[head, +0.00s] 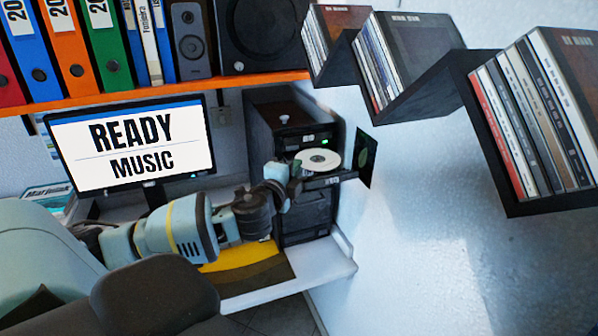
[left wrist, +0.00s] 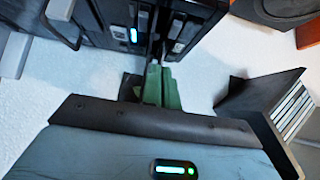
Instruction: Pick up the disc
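The disc (head: 318,160) is a white ring-shaped disc with a dark centre hole. It lies flat on an open tray (head: 330,181) sticking out of the black computer tower (head: 265,122). My left gripper (head: 293,180) is beside the tray, just left of and below the disc in the head view. In the left wrist view its green fingers (left wrist: 162,82) are close together, with nothing visible between them. I cannot make out the disc in the left wrist view. My right gripper is not in view.
A dark upright panel (head: 365,157) stands at the tray's outer end. A monitor (head: 132,147) reading "READY MUSIC" is left of the tower. Zigzag wall shelves (head: 492,150) hold cases at right. An orange shelf (head: 150,92) with binders and speakers runs above.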

